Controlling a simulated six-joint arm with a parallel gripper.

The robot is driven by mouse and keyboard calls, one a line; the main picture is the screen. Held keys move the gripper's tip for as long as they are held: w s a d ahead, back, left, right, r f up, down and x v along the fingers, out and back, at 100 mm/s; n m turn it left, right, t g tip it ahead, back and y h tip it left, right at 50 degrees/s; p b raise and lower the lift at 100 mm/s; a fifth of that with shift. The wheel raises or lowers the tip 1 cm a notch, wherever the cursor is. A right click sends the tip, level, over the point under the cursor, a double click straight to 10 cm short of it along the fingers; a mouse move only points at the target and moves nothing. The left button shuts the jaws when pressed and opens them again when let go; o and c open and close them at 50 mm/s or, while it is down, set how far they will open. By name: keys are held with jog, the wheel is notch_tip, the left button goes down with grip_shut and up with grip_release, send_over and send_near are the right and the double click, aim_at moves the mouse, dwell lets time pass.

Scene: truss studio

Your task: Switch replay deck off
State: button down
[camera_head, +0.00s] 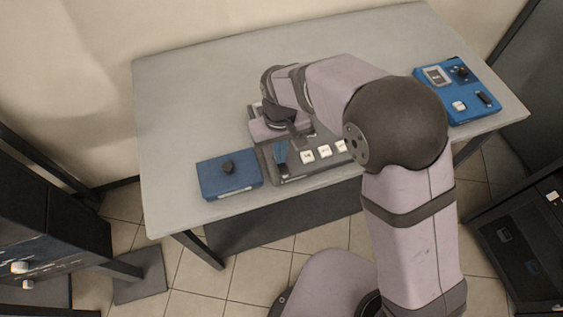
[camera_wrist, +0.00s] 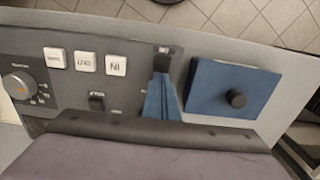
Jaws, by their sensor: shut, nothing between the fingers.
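A dark grey control deck (camera_head: 322,166) lies on the table under my arm, partly hidden by it. In the wrist view the deck (camera_wrist: 128,98) shows a round knob (camera_wrist: 18,86), a row of three white buttons (camera_wrist: 86,62), a small black switch (camera_wrist: 96,102) and a dark switch-like part (camera_wrist: 164,60) near its right end. No label clearly reads as replay deck. My gripper (camera_wrist: 162,82) shows as narrow blue fingers, shut and empty, pointing at that right-end part. Whether they touch it, I cannot tell.
A blue box with a black knob (camera_head: 228,177) stands left of the deck, close to my gripper. A blue panel (camera_head: 456,90) with controls stands at the table's right end. The back left of the grey table (camera_head: 190,90) is clear. Dark racks stand on both sides.

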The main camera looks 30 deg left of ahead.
notch_tip(320, 180, up, 7)
jog(key=p, duration=0.5)
jog(key=shift+p, duration=0.35)
dwell(0.3)
jog(key=s+d+f+g+h, duration=0.1)
jog(key=s+d+f, duration=0.1)
jog(key=s+d, duration=0.35)
jog(key=s+d+f+g+h, duration=0.1)
jog(key=s+d+f, duration=0.1)
jog(key=d, duration=0.7)
jog(key=w+d+r+m+t+y, duration=0.1)
jog(key=d+r+m, duration=0.2)
jog(key=d, duration=0.7)
jog(key=w+d+r+m+t+y, duration=0.1)
jog(key=d+r+m, duration=0.3)
jog(key=d, duration=0.6)
jog(key=shift+d+r+m, duration=0.15)
jog(key=shift+r+m, duration=0.1)
jog(key=shift+m, duration=0.75)
